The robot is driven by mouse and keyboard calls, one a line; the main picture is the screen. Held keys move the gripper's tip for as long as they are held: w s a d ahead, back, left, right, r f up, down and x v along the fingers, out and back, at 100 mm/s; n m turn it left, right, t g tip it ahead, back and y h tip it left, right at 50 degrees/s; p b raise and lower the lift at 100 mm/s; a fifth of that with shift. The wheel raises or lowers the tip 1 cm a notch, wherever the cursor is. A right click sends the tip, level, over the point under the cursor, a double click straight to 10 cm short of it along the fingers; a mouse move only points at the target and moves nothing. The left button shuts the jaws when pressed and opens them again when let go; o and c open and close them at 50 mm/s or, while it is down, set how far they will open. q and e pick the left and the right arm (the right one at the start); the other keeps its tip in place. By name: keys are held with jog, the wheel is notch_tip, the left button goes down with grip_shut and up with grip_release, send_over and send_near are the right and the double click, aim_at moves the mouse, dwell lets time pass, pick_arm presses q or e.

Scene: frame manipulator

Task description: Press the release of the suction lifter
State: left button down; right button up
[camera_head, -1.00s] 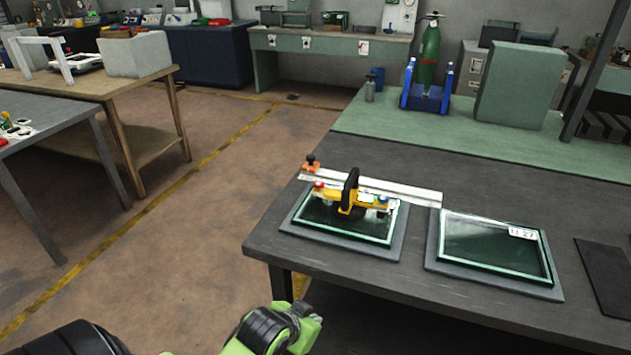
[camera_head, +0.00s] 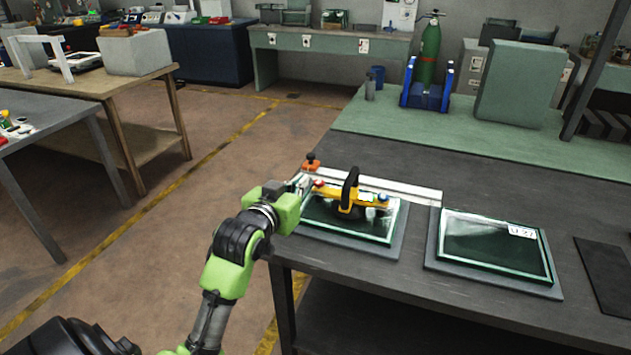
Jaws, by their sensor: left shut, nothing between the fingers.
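The yellow suction lifter (camera_head: 352,207) with a black upright handle sits on the left glass pane (camera_head: 320,222). A red knob (camera_head: 319,184) is at its left end and a blue one (camera_head: 383,198) at its right end. I cannot tell which part is the release. My left gripper (camera_head: 304,182) is shut and empty, just left of the red knob. It looks very near the knob, but I cannot tell whether they touch. My left wrist hides the left corner of the pane. My right gripper is out of view.
A metal straightedge (camera_head: 415,193) runs behind the lifter, with an orange clamp piece (camera_head: 311,163) at its left end. A second glass pane (camera_head: 490,243) with a label lies to the right, and a dark mat (camera_head: 606,275) beyond it. The dark table (camera_head: 410,300) is clear in front.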

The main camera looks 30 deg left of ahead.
pick_arm(q)
jog(key=p, duration=0.1)
send_over(319, 183)
jog(key=s, duration=0.3)
jog(key=f, duration=0.2)
jog(key=shift+w+d+f, duration=0.1)
jog(key=shift+w+f, duration=0.15)
jog(key=shift+f, duration=0.8)
jog(key=shift+w+f, duration=0.25)
jog(key=shift+f, duration=0.75)
